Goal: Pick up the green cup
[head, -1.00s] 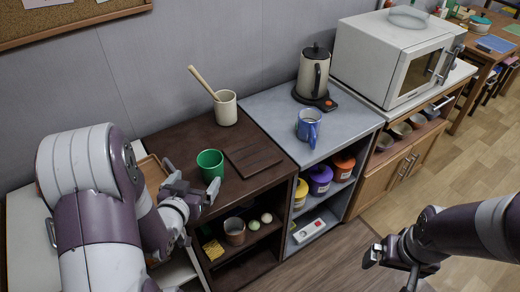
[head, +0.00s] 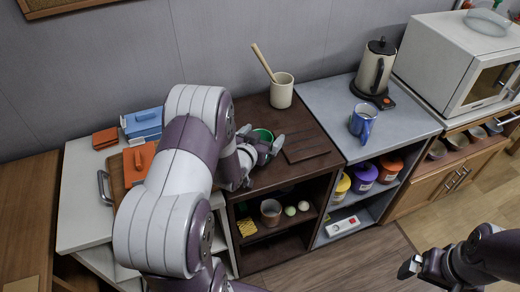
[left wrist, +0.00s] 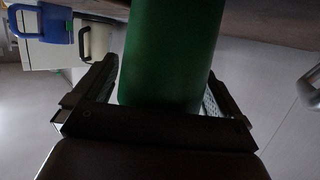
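The green cup (head: 263,134) stands on the dark brown counter, mostly hidden behind my left gripper (head: 262,140). In the left wrist view the cup (left wrist: 168,55) fills the space between the two fingers of my left gripper (left wrist: 162,85). One finger is on each side of the cup. The finger pads show beside its wall with narrow gaps, so the gripper looks open around it. My right gripper (head: 408,268) is at the lower right, over the floor and away from the cup; its fingers do not show clearly.
A cream utensil pot (head: 281,92) with a wooden handle stands behind the cup. A dark board (head: 306,146) lies to its right. A blue mug (head: 361,122) and a kettle (head: 375,68) are on the grey counter (head: 325,95). An orange item (head: 138,162) lies left.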

